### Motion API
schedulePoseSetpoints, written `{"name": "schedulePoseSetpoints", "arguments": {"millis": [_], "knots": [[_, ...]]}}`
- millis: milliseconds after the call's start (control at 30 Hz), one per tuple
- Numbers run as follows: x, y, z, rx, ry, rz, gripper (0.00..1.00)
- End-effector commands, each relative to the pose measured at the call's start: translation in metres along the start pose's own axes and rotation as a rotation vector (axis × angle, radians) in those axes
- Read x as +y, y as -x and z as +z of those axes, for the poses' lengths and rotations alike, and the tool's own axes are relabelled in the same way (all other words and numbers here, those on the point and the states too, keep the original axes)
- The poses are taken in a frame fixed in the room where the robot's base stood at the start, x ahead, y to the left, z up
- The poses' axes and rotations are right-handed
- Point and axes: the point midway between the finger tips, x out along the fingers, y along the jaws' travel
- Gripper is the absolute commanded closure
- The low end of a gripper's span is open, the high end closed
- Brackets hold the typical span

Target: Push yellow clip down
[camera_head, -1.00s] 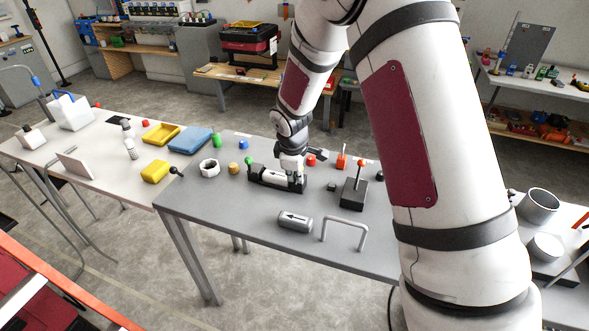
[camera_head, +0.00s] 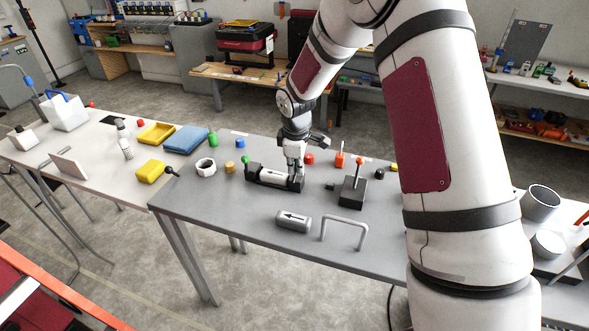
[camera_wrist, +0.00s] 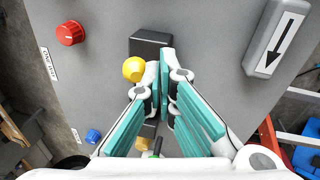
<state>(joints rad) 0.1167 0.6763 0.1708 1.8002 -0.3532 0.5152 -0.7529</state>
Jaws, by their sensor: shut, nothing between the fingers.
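The toggle clamp (camera_head: 274,178) is a black device with a pale cylinder, lying on the grey table. A yellow ball-ended handle (camera_wrist: 134,69), seemingly the yellow clip, shows in the wrist view beside the clamp's black end block (camera_wrist: 151,43). In the head view it is hidden behind my gripper (camera_head: 298,172). In the wrist view my gripper (camera_wrist: 164,68) is shut and empty, with its fingertips over the clamp, just right of the yellow ball. I cannot tell whether they touch. A green ball (camera_head: 246,159) tops the clamp's other end.
A red knob (camera_wrist: 70,33) and a blue knob (camera_wrist: 93,136) stand left of the clamp in the wrist view. A grey arrow block (camera_head: 293,220), a metal handle (camera_head: 343,234) and a red-topped lever box (camera_head: 352,190) are on the table. The front left of the table is clear.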

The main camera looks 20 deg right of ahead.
Motion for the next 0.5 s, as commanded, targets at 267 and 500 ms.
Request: {"name": "schedulePoseSetpoints", "arguments": {"millis": [267,500], "knots": [[0.0082,-0.0033,0.0002,0.014,-0.004,-0.100,1.00],[0.0125,-0.0050,0.0009,0.014,-0.004,-0.102,1.00]]}}
